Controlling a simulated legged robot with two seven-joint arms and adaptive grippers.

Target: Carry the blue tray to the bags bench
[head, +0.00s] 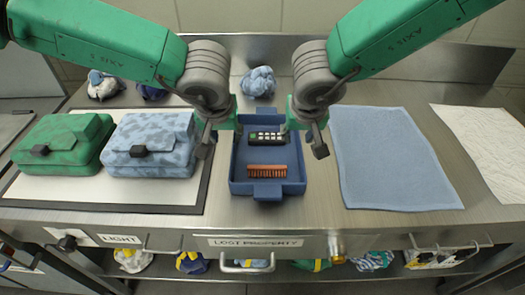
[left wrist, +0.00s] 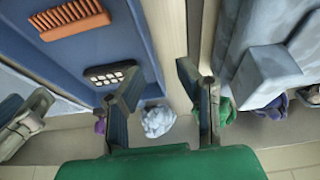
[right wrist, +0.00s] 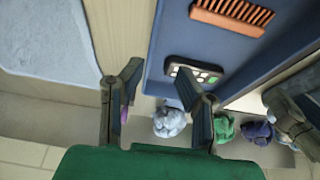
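The blue tray (head: 240,187) rests on the metal bench (head: 320,222), centred in the head view. It holds a dark remote-like object with light buttons (head: 266,138) and an orange-brown brush (head: 267,171). My left gripper (head: 220,139) is at the tray's left side, open, one finger inside and one outside the side wall. My right gripper (head: 304,141) is open in the same way at the right side. Both wrist views show a gap between the fingers, with the wall between them; contact is not clear. No sign naming a bags bench is readable.
A green bag (head: 65,135) and a blue mottled bag (head: 150,140) sit on a dark-edged pale mat (head: 110,195) at left. A blue cloth (head: 393,155) lies at right, a white cloth (head: 490,140) beyond. A crumpled blue bundle (head: 258,82) lies behind the tray. Handles line the front edge.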

